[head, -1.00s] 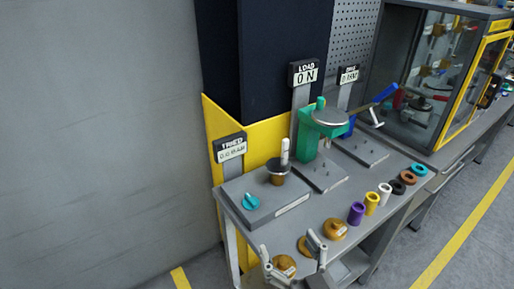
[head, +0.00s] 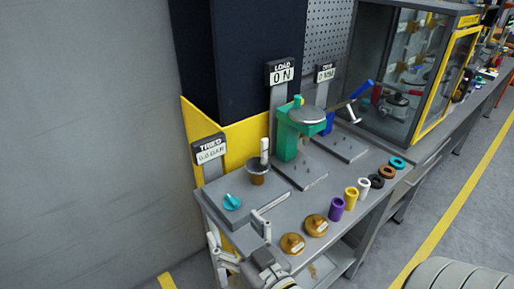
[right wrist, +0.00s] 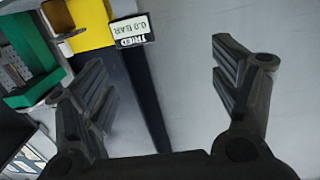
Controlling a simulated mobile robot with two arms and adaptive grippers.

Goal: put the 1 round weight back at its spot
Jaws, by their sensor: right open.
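Two brass round weights with small handles lie on the front of the bench, one (head: 316,225) beside the purple sleeve and one (head: 293,243) nearer the front edge. My right gripper (head: 235,224) is at the bench's left front corner, left of the weights. Its fingers are spread and empty, as the right wrist view (right wrist: 158,70) also shows. No weight is visible in the wrist view. My right arm covers the front edge, where a third brass weight showed earlier. I cannot tell whether it is still there. My left gripper is out of view.
A green press (head: 288,140) stands behind. Coloured sleeves, including a purple one (head: 336,208), line the right edge. The TRIED sign (head: 210,150) stands at the left.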

